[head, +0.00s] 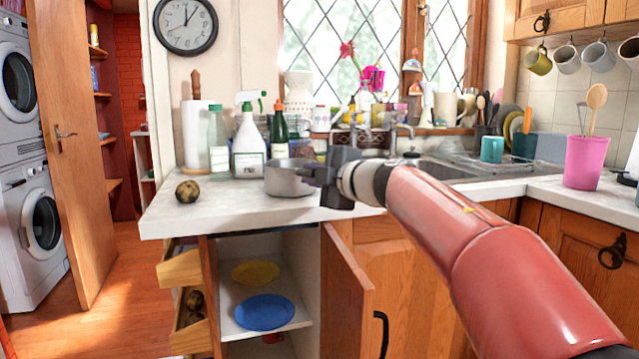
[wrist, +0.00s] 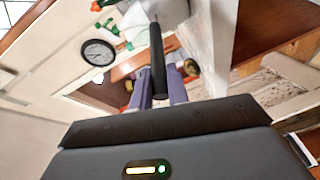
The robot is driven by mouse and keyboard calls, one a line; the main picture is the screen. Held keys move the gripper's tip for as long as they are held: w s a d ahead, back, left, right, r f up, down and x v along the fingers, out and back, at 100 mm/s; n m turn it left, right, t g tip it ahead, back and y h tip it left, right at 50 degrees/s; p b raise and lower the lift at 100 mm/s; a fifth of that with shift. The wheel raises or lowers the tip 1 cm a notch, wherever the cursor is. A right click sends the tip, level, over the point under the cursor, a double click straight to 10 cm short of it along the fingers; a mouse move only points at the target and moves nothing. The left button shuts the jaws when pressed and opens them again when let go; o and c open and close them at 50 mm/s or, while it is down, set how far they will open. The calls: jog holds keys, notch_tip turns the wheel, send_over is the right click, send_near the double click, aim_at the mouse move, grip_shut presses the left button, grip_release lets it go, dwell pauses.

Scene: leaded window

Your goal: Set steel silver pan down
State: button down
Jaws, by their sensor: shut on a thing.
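The steel silver pan (head: 288,179) is upright at the front of the white countertop (head: 400,200), left of the sink in the head view. Its underside is at or just above the counter; I cannot tell whether it touches. My gripper (head: 322,176) is at the pan's right side, shut on its handle. In the wrist view a dark bar (wrist: 157,60), which looks like the handle, runs between my gripper's fingers (wrist: 161,92).
A brown potato-like thing (head: 188,191) lies left of the pan. Spray bottle (head: 249,140), green bottle (head: 280,135) and paper roll (head: 197,135) stand behind. Below, the cabinet door (head: 347,290) hangs open. Some counter is free between potato and pan.

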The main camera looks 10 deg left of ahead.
jog(key=shift+r, duration=0.2)
jog(key=shift+f, duration=0.1)
jog(key=c, duration=1.4)
grip_release()
jog(key=shift+f, duration=0.1)
jog(key=shift+o, duration=0.2)
jog(key=shift+r, duration=0.2)
jog(key=f+v, duration=0.1)
jog(key=v, duration=1.1)
jog(key=shift+r, duration=0.45)
